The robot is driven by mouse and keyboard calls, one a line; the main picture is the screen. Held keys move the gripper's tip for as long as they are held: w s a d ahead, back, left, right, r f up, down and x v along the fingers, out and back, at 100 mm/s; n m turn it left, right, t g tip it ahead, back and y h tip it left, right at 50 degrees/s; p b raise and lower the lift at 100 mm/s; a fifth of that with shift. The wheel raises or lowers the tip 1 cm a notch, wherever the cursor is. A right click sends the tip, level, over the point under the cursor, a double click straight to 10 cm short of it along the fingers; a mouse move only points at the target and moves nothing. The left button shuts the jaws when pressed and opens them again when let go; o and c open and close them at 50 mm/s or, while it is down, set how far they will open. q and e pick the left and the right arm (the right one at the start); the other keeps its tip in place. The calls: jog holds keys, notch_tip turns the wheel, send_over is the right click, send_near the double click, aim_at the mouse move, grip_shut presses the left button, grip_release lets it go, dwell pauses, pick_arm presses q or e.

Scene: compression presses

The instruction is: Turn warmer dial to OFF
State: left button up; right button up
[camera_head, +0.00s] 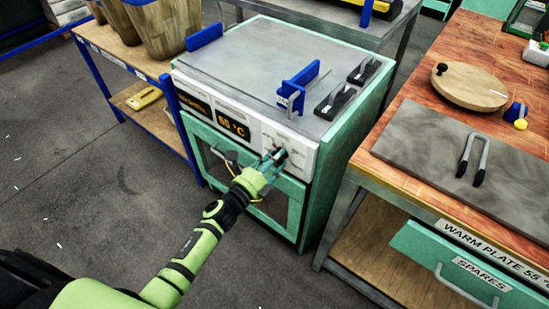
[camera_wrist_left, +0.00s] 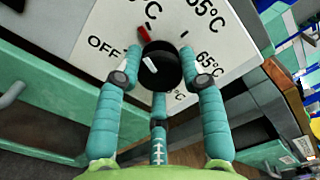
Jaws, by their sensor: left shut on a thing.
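The warmer dial (camera_wrist_left: 163,66) is a round black knob with a white mark, on a white panel (camera_wrist_left: 90,20) printed with OFF and several °C values. A short red mark shows at its upper left rim, between OFF and a °C label; I cannot tell the exact setting. My left gripper (camera_wrist_left: 160,80) is shut on the dial, with teal fingers on either side and one below. In the head view my left gripper (camera_head: 270,163) reaches the right end of the warmer's (camera_head: 255,70) front panel and mostly covers the dial. My right gripper is out of view.
The warmer's orange display (camera_head: 232,126) reads 55 °C. Below it is a teal door with a handle. A workbench (camera_head: 460,50) with a grey plate (camera_head: 420,145) stands at the right, and a shelf with wooden buckets (camera_head: 160,25) at the left. Floor is clear in front.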

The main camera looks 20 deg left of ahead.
pick_arm(q)
jog(key=n+p, duration=0.1)
jog(key=n, duration=0.4)
jog(key=n+p, duration=0.1)
jog(key=n, duration=0.3)
jog(key=shift+s+d+f+n+p, duration=0.2)
jog(key=shift+n+p, duration=0.1)
jog(key=shift+n, duration=0.1)
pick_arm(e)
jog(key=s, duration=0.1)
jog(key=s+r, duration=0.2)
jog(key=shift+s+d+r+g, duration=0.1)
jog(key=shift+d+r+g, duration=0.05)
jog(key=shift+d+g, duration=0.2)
pick_arm(q)
jog(key=shift+w, duration=0.1)
jog(key=shift+r, duration=0.1)
jog(key=o, duration=1.2)
jog(key=shift+c, duration=0.2)
jog(key=shift+r, duration=0.1)
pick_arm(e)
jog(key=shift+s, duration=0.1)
pick_arm(q)
jog(key=shift+a, duration=0.15)
